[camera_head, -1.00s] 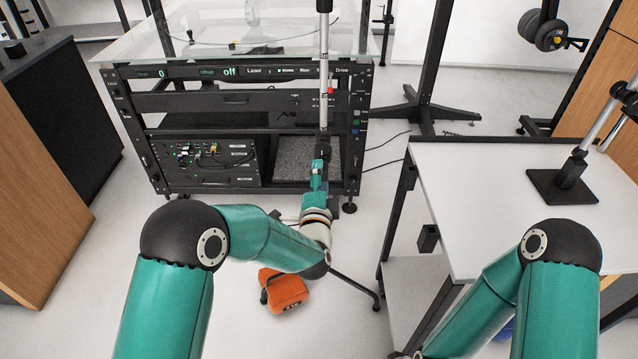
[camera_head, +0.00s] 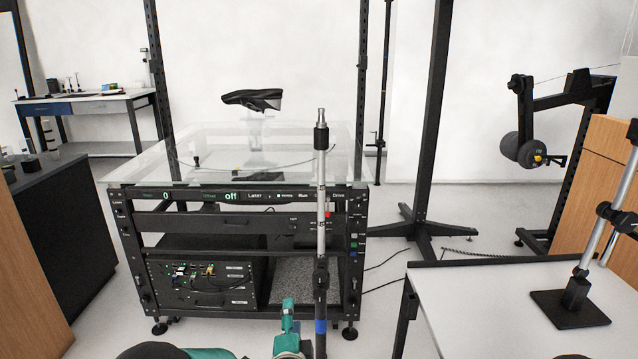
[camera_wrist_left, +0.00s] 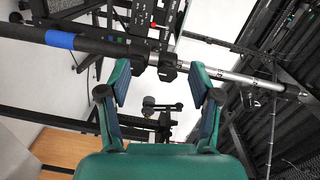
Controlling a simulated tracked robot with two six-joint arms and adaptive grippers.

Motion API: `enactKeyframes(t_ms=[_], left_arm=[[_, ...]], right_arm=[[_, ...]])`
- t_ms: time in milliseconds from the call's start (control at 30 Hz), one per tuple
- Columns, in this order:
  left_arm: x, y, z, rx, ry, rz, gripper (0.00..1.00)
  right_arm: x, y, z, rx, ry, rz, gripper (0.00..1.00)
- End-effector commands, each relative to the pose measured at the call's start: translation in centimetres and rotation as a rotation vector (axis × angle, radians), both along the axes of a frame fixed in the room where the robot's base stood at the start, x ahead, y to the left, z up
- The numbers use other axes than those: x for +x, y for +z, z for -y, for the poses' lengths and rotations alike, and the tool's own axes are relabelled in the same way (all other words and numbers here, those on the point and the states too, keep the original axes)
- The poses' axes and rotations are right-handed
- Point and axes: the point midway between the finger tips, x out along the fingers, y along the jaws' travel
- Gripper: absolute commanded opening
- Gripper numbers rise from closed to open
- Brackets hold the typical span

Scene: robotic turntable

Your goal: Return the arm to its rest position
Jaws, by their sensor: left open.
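My left gripper (camera_head: 288,307) is green and shows at the bottom of the head view, left of a vertical stand pole. In the left wrist view its two fingers (camera_wrist_left: 160,85) are spread apart, with nothing held between them. The stand pole (camera_head: 321,190) runs across the left wrist view (camera_wrist_left: 225,76), beyond the fingertips; its blue band (camera_wrist_left: 60,39) is at upper left. The exact gap between the fingertips and the pole cannot be told. Most of my left arm is below the frame. My right gripper is not in view.
A black rack (camera_head: 125,235) with a glass top (camera_head: 215,165) stands ahead, with a dark object (camera_head: 252,99) above it. A white table (camera_head: 470,300) with a stand (camera_head: 572,300) is at right. A dark cabinet (camera_head: 60,230) is at left.

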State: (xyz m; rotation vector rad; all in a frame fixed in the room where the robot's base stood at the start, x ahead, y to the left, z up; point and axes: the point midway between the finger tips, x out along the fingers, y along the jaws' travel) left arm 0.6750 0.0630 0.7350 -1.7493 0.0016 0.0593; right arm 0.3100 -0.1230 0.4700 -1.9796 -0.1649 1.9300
Motion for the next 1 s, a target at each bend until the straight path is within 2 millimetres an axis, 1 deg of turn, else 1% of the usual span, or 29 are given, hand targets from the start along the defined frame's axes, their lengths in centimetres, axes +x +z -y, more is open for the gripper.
enactKeyframes(t_ms=[33,67,100,167,200,233,267,300,367,400,467,500,600,700,733,833,900,1000], left_arm=[[-0.2,-1.9,-3.0,0.007,0.04,-0.041,0.64],[-0.5,-3.1,-4.6,0.012,0.057,-0.068,0.64],[-1.3,-5.2,-6.4,0.018,0.069,-0.122,0.64],[-3.1,-8.7,-8.7,-0.025,0.074,-0.227,0.64],[-4.6,-11.2,-9.8,-0.082,0.076,-0.304,0.64],[-5.9,-13.0,-10.5,-0.134,0.081,-0.365,0.64],[-7.3,-14.8,-11.0,-0.199,0.086,-0.428,0.64],[-9.4,-16.9,-11.4,-0.29,0.099,-0.512,0.64],[-13.0,-19.9,-11.7,-0.44,0.132,-0.644,0.64],[-15.5,-21.7,-11.5,-0.549,0.164,-0.735,0.64],[-19.6,-23.8,-11.0,-0.714,0.231,-0.87,0.64],[-22.1,-24.8,-10.4,-0.816,0.282,-0.952,0.64],[-27.6,-26.1,-8.7,-1.025,0.421,-1.127,0.64],[-31.6,-26.4,-7.3,-1.171,0.563,-1.253,0.64],[-32.6,-26.5,-7.0,-1.206,0.606,-1.282,0.64],[-35.1,-26.5,-6.3,-1.31,0.752,-1.349,0.64],[-36.1,-26.5,-6.0,-1.375,0.854,-1.371,0.64],[-36.7,-26.5,-5.9,-1.473,1.0,-1.36,0.64]], right_arm=[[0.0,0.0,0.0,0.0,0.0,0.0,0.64],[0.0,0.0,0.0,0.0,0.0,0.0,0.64],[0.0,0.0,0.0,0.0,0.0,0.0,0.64],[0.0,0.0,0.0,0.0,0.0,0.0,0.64],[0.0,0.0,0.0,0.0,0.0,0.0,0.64],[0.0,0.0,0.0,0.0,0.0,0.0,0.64],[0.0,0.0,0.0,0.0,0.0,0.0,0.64],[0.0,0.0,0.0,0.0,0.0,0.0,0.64],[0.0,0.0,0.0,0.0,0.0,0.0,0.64],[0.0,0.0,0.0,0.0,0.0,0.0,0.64],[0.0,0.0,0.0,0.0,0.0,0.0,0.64],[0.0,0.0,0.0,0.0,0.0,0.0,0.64],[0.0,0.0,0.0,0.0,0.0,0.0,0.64],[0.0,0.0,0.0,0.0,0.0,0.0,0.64],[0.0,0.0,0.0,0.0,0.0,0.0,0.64],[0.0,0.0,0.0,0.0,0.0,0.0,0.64],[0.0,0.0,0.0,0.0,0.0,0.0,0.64],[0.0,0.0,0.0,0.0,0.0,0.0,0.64]])
